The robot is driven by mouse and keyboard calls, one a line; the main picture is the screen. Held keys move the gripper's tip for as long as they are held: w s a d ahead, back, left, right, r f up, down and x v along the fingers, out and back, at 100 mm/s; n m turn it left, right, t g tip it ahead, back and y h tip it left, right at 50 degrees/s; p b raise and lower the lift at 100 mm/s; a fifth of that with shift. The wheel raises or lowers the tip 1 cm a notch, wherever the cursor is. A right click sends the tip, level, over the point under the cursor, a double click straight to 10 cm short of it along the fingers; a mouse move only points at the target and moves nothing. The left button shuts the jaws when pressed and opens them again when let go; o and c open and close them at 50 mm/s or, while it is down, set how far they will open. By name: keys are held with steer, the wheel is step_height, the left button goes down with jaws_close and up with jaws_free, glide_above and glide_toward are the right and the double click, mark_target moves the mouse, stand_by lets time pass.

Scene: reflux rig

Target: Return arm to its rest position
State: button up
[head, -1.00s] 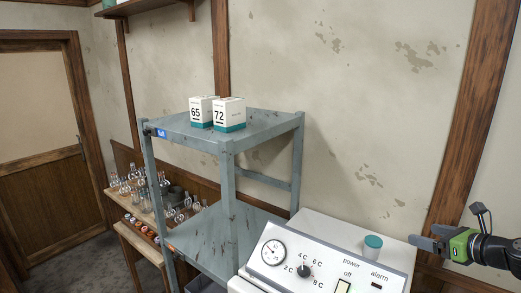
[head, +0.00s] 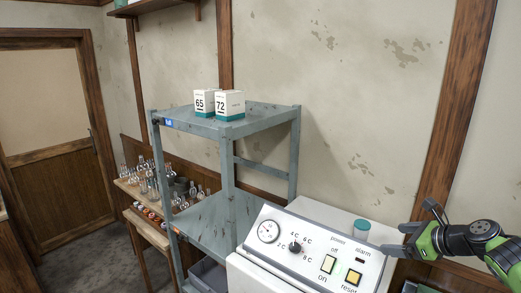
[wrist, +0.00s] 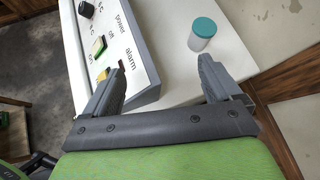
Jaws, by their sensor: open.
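My gripper (head: 396,238) is at the right of the head view, beside the right end of the white control unit. In the wrist view my gripper (wrist: 160,80) shows its two dark fingers spread apart with nothing between them. A small jar with a teal lid (head: 362,227) stands on top of the unit, just left of the gripper in the head view. The jar also shows in the wrist view (wrist: 202,34), beyond the right fingertip and apart from it.
The white unit (head: 262,262) has a gauge, a knob and lit switches. A grey metal shelf (head: 228,215) stands left of it, with two boxes marked 65 (head: 203,102) and 72 (head: 230,105) on top. A wooden bench with glass flasks (head: 150,185) is farther left, near a door (head: 55,110).

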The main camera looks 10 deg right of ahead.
steer(key=a+f+n+g, duration=0.1)
steer(key=a+n, duration=0.1)
steer(key=a, duration=0.2)
steer(key=w+a+f+n+g+b, duration=0.1)
steer(key=a+n, duration=0.1)
steer(key=a, duration=0.1)
steer(key=w+a+f+n+g, duration=0.1)
steer(key=a+n, duration=0.1)
steer(key=a, duration=0.2)
steer(key=shift+a+f+g, duration=0.3)
steer(key=shift+f, duration=0.05)
steer(key=s+a+f+n+g+h+b, duration=0.1)
steer(key=s+a+f+n+g+b, duration=0.15)
steer(key=a+n, duration=0.6)
steer(key=s+a+n+g+h+b, duration=0.1)
steer(key=s+a+n+h+b, duration=0.2)
steer(key=s+a+n, duration=0.6)
steer(key=s+a+f+n+t+b, duration=0.1)
steer(key=s+a+n, duration=0.1)
steer(key=s, duration=0.5)
steer(key=s+a+f+n+t+y+b, duration=0.1)
steer(key=s+a+n, duration=0.2)
steer(key=s, duration=0.5)
steer(key=shift+n, duration=0.75)
steer(key=shift+s+a, duration=0.1)
steer(key=shift+s, duration=0.05)
